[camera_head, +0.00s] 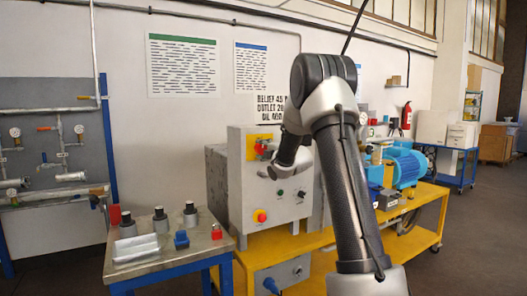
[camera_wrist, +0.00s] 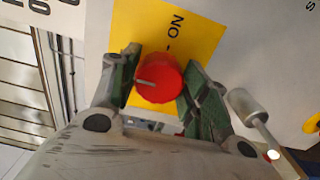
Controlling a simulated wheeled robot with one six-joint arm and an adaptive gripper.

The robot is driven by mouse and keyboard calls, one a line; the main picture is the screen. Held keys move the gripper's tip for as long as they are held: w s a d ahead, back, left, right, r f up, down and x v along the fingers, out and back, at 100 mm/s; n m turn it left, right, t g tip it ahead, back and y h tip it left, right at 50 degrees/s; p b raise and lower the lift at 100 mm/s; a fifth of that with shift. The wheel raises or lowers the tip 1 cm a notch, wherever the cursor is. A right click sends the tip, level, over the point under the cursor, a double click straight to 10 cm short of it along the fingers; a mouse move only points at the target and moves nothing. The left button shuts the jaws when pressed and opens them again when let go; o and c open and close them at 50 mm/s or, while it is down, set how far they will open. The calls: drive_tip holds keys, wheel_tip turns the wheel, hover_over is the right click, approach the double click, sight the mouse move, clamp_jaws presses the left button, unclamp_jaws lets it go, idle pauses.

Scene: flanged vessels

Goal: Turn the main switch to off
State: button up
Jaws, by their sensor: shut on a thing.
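The main switch is a red round knob (camera_wrist: 158,82) on a yellow plate (camera_wrist: 142,30) marked "ON". In the wrist view the knob's white line points left, away from the "ON" mark at the upper right. My gripper (camera_wrist: 160,90) has one finger on each side of the knob and is shut on it. In the head view the red knob (camera_head: 261,147) and the yellow plate (camera_head: 251,155) are on the front of a grey cabinet (camera_head: 236,175), with my arm coming in from the right and partly hiding the cabinet.
A red stop button on yellow (camera_head: 260,216) is lower on the cabinet front. A grey lever with a cylindrical end (camera_wrist: 245,104) is close to the right finger. A metal-topped table (camera_head: 150,275) with several small parts stands left; a blue motor (camera_head: 405,167) is at right.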

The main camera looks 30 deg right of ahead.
drive_tip(key=shift+f, duration=0.1)
drive_tip(key=o, duration=1)
drive_tip(key=shift+s, duration=0.1)
drive_tip(key=s, duration=1.1)
drive_tip(key=shift+s+d, duration=0.2)
drive_tip(key=shift+s, duration=0.2)
